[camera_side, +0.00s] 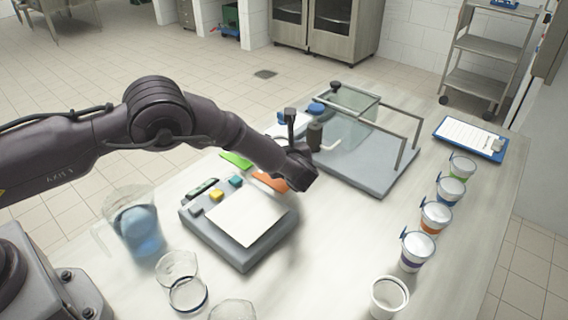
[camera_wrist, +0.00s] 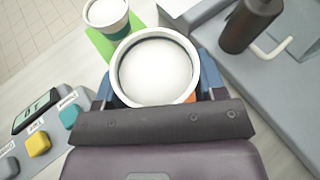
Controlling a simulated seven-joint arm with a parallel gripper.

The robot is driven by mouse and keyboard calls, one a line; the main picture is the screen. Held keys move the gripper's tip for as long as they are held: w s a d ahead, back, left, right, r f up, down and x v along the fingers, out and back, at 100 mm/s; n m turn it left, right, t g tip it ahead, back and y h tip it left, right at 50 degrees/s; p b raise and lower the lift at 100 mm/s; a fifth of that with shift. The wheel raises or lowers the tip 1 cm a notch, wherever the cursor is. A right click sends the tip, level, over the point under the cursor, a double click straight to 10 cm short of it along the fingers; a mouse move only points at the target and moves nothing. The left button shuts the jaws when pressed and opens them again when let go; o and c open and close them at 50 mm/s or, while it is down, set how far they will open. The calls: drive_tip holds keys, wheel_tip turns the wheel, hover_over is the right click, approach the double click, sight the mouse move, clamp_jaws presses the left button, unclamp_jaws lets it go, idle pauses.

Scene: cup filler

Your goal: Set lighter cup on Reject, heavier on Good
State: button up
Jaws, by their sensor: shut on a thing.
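My gripper (camera_wrist: 157,82) is shut on a round white-rimmed cup (camera_wrist: 155,70), held between its blue fingers in the wrist view. The cup's round opening looks white inside. A bit of the orange patch (camera_wrist: 191,97) shows beside and below this cup; I cannot tell whether the cup touches it. A second white cup (camera_wrist: 106,13) stands on the green patch (camera_wrist: 103,44), just beyond the held one. In the side view my gripper (camera_side: 300,172) hides the held cup, and the green patch (camera_side: 236,160) and orange patch (camera_side: 268,181) show partly. I cannot read any patch labels.
A scale (camera_side: 240,262) with a display and colored buttons (camera_wrist: 38,143) is close by. A framed filling machine (camera_side: 372,180) stands behind my gripper. Several banded containers (camera_side: 436,216) line the right side. A blue-filled pitcher (camera_side: 138,228) and clear glasses (camera_side: 187,294) stand at front left.

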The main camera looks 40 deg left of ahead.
drive_tip(key=shift+w+f, duration=0.35)
drive_tip(key=shift+f, duration=0.05)
drive_tip(key=shift+w+f, duration=0.1)
drive_tip(key=shift+f, duration=1.5)
drive_tip(key=shift+f, duration=0.1)
drive_tip(key=shift+f, duration=0.1)
drive_tip(key=o, duration=1)
drive_tip(key=shift+o, duration=0.2)
